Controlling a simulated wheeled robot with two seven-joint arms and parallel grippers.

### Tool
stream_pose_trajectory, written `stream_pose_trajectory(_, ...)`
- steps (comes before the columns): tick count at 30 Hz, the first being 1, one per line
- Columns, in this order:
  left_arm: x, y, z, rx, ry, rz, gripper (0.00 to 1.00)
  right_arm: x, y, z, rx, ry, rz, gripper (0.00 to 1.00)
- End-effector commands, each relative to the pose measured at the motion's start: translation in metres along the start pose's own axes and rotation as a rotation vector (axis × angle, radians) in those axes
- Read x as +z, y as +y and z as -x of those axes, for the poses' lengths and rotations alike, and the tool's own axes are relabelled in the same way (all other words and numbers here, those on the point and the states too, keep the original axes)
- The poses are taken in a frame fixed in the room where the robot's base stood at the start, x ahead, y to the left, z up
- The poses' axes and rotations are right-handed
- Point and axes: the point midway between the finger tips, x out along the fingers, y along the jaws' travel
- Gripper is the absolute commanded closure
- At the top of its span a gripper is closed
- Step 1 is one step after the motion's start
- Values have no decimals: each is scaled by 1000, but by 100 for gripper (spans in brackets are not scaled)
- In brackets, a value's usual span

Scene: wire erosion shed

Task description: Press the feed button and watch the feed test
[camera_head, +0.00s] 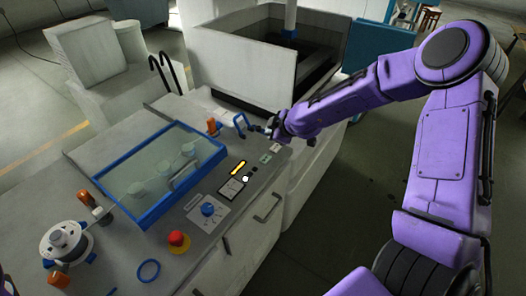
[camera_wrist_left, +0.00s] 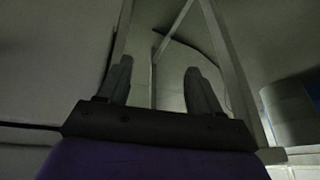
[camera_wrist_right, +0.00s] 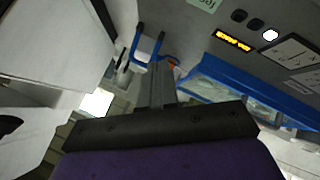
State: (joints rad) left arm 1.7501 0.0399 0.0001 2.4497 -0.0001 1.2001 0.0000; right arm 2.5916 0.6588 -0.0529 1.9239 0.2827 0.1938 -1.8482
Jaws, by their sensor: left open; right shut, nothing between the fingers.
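In the head view a control panel on the grey bench has a yellow lit display (camera_head: 238,167), a round white lit button (camera_head: 246,179) and small dark buttons (camera_head: 253,170). These show in the right wrist view as the display (camera_wrist_right: 233,41), white button (camera_wrist_right: 270,35) and dark buttons (camera_wrist_right: 256,24). A green-lettered label (camera_wrist_right: 203,4) is cut off at the top edge; I cannot tell which button is feed. My right gripper (camera_head: 253,128) is shut and empty above the bench's back right, apart from the buttons. My left gripper (camera_wrist_left: 160,82) is open and empty, outside the head view.
A blue bracket (camera_head: 240,125) stands close by the right fingertips. A blue-framed clear cover (camera_head: 150,218), blue knob (camera_head: 208,209), red stop button (camera_head: 178,240), spool (camera_head: 66,242) and blue ring (camera_head: 148,270) are on the bench. An open tank (camera_head: 240,60) stands behind.

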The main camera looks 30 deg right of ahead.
Motion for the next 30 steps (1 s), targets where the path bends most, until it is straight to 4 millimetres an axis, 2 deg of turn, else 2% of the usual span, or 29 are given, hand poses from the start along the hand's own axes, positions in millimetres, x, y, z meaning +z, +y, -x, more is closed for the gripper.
stream_pose_trajectory(6,0,0,0,0,-1,0,35,-16,-7,-9,-16,12,20,100)
stream_pose_trajectory(10,2,0,-4,0,-1,0,35,-16,-10,-12,-16,13,21,100)
stream_pose_trajectory(14,5,1,-12,0,0,0,35,-9,-15,-19,-15,12,19,100)
stream_pose_trajectory(27,27,6,-65,0,0,0,35,24,-47,-63,-14,11,18,100)
stream_pose_trajectory(30,30,6,-72,0,0,0,35,29,-51,-69,-14,11,18,100)
